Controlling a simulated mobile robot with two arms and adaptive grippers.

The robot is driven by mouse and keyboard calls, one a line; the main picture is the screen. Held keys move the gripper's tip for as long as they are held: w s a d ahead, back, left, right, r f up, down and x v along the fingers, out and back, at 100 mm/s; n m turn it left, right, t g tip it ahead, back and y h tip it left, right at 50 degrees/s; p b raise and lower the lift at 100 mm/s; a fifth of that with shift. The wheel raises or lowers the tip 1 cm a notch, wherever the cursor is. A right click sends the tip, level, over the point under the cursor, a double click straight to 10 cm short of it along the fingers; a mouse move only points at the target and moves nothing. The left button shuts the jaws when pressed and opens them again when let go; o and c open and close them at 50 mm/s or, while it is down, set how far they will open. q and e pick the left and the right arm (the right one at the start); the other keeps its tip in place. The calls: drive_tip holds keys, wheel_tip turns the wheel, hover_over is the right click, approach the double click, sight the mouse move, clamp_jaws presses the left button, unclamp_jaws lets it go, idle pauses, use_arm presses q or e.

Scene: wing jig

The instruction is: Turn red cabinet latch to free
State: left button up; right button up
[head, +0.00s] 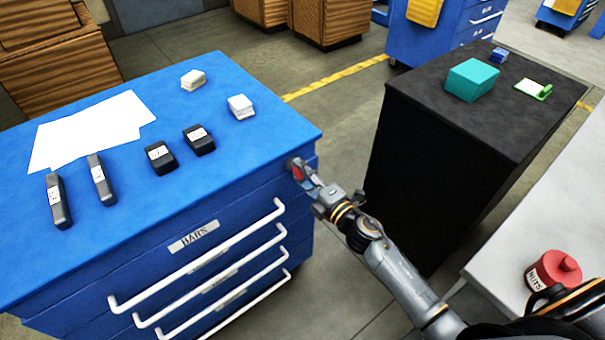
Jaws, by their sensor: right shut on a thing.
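The red cabinet latch (293,166) shows as a small red piece at the upper right front corner of the blue drawer cabinet (230,225). My right gripper (302,173) reaches in from the lower right and is shut on the latch. The fingers cover part of the latch, and its exact turn angle is too small to tell. The cabinet's drawers look shut, with white bar handles and a label on the top drawer. My left gripper is out of view.
Papers (90,130), several dark boxes and two white stacks (240,107) lie on the cabinet top. A red canister (553,272) sits on a pale table. Floor shows between the cabinets.

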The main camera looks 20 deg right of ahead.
drive_tip(key=o, duration=1.2)
drive_tip(key=shift+c, duration=0.2)
drive_tip(key=v, duration=1.2)
